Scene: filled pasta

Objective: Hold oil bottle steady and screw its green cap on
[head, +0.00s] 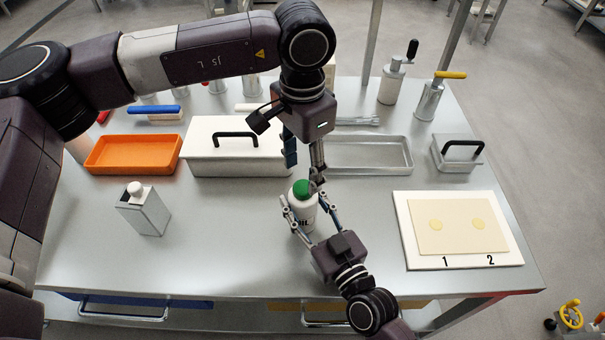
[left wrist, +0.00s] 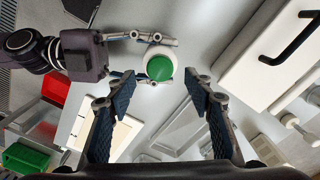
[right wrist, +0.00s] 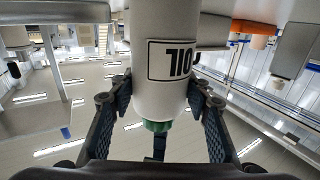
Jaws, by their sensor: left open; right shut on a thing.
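The white oil bottle (head: 302,212) stands upright on the table, with its label in the right wrist view (right wrist: 172,60). The green cap (head: 301,188) sits at the top of the bottle; how tightly it sits I cannot tell. My right gripper (head: 303,219) is shut on the bottle's body from the front. My left gripper (head: 304,168) points down above and behind the cap, open and empty. In the left wrist view the green cap (left wrist: 160,68) lies beyond the open fingers (left wrist: 160,110), apart from them.
An orange tray (head: 133,170), a lidded white box (head: 235,178) and a metal tray (head: 404,168) line the back. A square can (head: 157,217) stands at left. A white board (head: 408,240) with a dough sheet lies at right. Table around the bottle is clear.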

